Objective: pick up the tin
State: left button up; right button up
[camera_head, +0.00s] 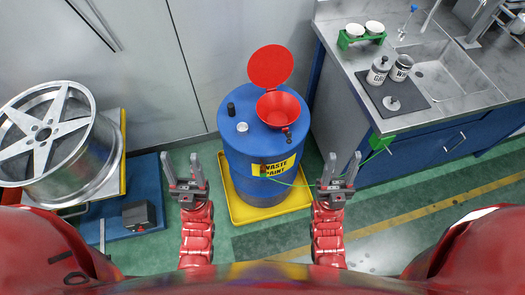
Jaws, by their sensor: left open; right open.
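Two labelled tins stand on a dark mat (415,97) on the counter at the upper right. The left tin (378,72) reads something like "GRA"; the right tin (401,69) also has dark lettering that I cannot fully read. A small round light piece with a dark knob (391,103), perhaps a lid, lies in front of them. My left gripper (182,163) is open and empty, left of the blue barrel. My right gripper (343,161) is open and empty, right of the barrel and well short of the tins.
A blue waste paint barrel (240,160) with an open red funnel (278,108) stands on a yellow tray (237,208). A sink (450,75) and a green holder with two white cups (361,36) share the counter (345,45). A wheel (60,140) is at left.

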aim_at(402, 65)
jog(key=i+l+u, duration=0.2)
jog(key=l, duration=1)
jog(key=l+u, duration=0.25)
jog(key=l, duration=0.9)
